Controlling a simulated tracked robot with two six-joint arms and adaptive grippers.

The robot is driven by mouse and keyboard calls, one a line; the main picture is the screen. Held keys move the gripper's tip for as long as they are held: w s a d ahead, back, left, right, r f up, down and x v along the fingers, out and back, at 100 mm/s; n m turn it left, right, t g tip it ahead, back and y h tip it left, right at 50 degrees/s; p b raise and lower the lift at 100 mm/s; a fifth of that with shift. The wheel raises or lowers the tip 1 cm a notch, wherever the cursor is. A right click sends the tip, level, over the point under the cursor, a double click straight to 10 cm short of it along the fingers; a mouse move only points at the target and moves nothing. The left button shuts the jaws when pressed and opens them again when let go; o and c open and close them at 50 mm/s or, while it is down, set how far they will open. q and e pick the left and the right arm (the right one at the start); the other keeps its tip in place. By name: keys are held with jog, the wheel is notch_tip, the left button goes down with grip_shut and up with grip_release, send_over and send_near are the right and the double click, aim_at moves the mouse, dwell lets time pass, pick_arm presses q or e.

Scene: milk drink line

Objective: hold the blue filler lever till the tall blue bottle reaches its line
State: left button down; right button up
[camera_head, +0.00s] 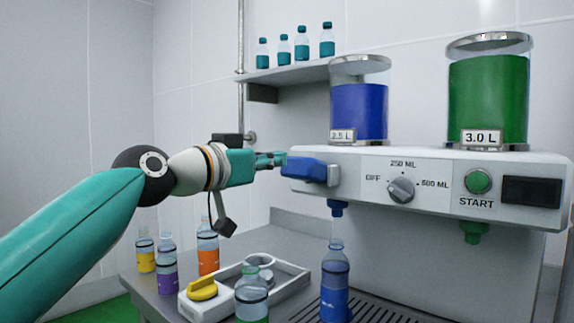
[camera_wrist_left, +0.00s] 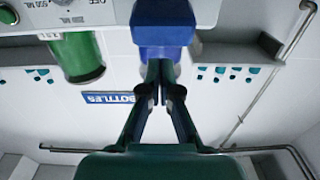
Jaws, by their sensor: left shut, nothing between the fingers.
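The blue filler lever (camera_head: 308,170) sticks out at the left end of the white filler machine. My left gripper (camera_head: 272,160) is shut and empty, its fingertips at the lever's left end. In the left wrist view the closed fingertips (camera_wrist_left: 160,72) meet or nearly meet the blue lever (camera_wrist_left: 163,28); exact contact is hard to tell. The tall blue bottle (camera_head: 335,292) stands upright under the blue nozzle (camera_head: 337,208). It shows blue below a dark band near its shoulder; the exact level against the line is unclear. My right gripper is not in view.
The dial (camera_head: 401,190) and green START button (camera_head: 478,181) are on the machine front.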

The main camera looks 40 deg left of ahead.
pick_arm(q)
jog(key=s+b, duration=0.1)
jog(key=s, duration=0.5)
jog(key=shift+s+f, duration=0.3)
jog(key=shift+f, duration=0.05)
dwell(1.2)
